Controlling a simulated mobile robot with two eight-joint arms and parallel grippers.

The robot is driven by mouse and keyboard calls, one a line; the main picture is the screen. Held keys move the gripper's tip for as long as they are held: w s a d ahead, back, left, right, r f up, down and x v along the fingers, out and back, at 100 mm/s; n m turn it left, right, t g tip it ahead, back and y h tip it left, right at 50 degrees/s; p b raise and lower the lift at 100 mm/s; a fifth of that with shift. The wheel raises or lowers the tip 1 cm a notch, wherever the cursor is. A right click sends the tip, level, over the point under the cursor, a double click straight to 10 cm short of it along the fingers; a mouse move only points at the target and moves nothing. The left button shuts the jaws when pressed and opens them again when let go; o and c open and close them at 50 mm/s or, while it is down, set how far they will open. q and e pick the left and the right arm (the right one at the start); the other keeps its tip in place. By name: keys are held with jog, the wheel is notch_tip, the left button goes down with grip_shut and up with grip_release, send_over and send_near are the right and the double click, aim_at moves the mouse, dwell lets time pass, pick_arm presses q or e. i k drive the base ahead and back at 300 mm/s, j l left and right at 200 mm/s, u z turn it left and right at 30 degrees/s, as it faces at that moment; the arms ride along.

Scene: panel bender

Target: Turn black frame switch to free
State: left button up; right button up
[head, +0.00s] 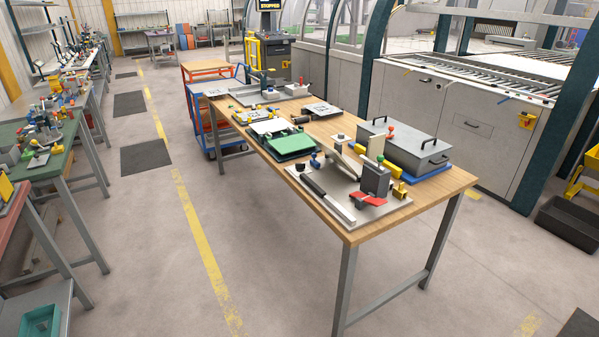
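A light base plate (348,208) lies on the near end of the wooden table. On it stands a dark upright block (376,179), with a red flat piece (368,198) at its foot. A black bar (314,185) lies along the plate's left part. I cannot tell which part is the black frame switch, and no switch position or lettering can be read at this size. Neither of my grippers is in view.
A grey lidded box (405,150) with black handles sits on the table's right side. A green tray (290,144) lies farther back. A blue cart (205,112) stands behind the table.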

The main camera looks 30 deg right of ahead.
aim_at(300, 167)
jog(key=i+z, duration=0.2)
jog(key=i, duration=0.35)
jog(key=i+z, duration=0.2)
jog(key=i, duration=0.35)
jog(key=i+z, duration=0.15)
jog(key=i, duration=0.45)
jog(key=i+j+z, duration=0.2)
jog(key=i, duration=0.35)
